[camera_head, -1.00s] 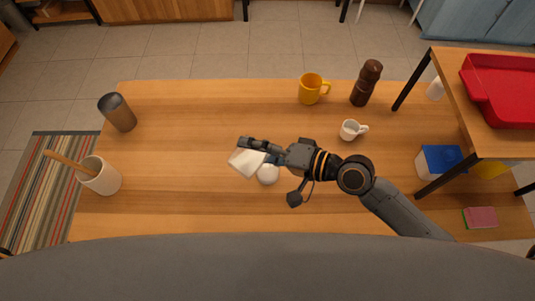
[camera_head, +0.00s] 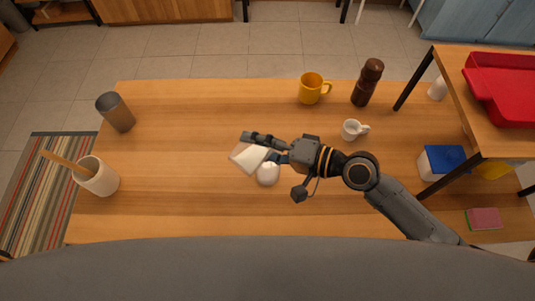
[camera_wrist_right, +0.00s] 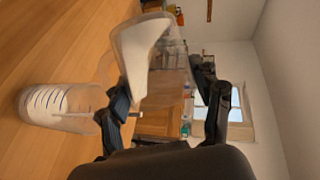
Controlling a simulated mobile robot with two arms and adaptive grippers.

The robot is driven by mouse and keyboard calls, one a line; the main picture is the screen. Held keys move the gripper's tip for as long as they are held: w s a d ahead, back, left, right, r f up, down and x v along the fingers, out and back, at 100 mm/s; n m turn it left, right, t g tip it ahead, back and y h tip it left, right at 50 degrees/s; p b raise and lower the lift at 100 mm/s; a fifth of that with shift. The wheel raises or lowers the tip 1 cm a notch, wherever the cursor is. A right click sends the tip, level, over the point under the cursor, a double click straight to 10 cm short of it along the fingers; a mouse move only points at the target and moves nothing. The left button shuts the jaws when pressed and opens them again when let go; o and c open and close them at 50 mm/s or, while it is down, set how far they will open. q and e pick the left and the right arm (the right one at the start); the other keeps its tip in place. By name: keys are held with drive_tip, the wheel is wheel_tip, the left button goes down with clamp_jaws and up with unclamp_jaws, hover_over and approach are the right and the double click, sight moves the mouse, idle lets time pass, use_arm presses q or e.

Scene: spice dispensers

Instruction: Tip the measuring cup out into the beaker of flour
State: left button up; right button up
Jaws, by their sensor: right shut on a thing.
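A clear measuring cup (camera_wrist_right: 179,62) with white powder inside is held in my right gripper (camera_head: 263,147). In the right wrist view the gripper (camera_wrist_right: 163,95) has its fingers on both sides of the cup, and the cup looks tilted. In the head view the cup (camera_head: 247,157) shows as a whitish shape at the fingertips. The clear beaker with dark graduation marks (camera_wrist_right: 60,106) stands upright on the table, with white contents. In the head view the beaker (camera_head: 268,174) is just below and right of the cup. My left gripper is not seen.
On the wooden table (camera_head: 190,205) stand a white cup (camera_head: 352,130), a yellow mug (camera_head: 311,89), a brown grinder (camera_head: 367,83), a grey tumbler (camera_head: 116,112) and a white crock (camera_head: 98,178) with a wooden utensil. A side shelf with a red tray (camera_head: 505,85) is at right. Table space left of the cup is clear.

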drive_tip(key=shift+w, duration=0.1)
drive_tip(key=shift+w+d, duration=0.1)
drive_tip(key=shift+w, duration=0.1)
drive_tip(key=shift+s+d+b, duration=0.1)
drive_tip(key=shift+b, duration=0.4)
drive_tip(key=shift+w+f+m, duration=0.1)
drive_tip(key=shift+w+m, duration=0.15)
drive_tip(key=shift+m, duration=0.05)
drive_tip(key=shift+s+b, duration=0.2)
drive_tip(key=shift+b, duration=0.25)
drive_tip(key=shift+w+d+f+y, duration=0.1)
drive_tip(key=shift+w+f+y, duration=0.1)
drive_tip(key=shift+w+y, duration=0.1)
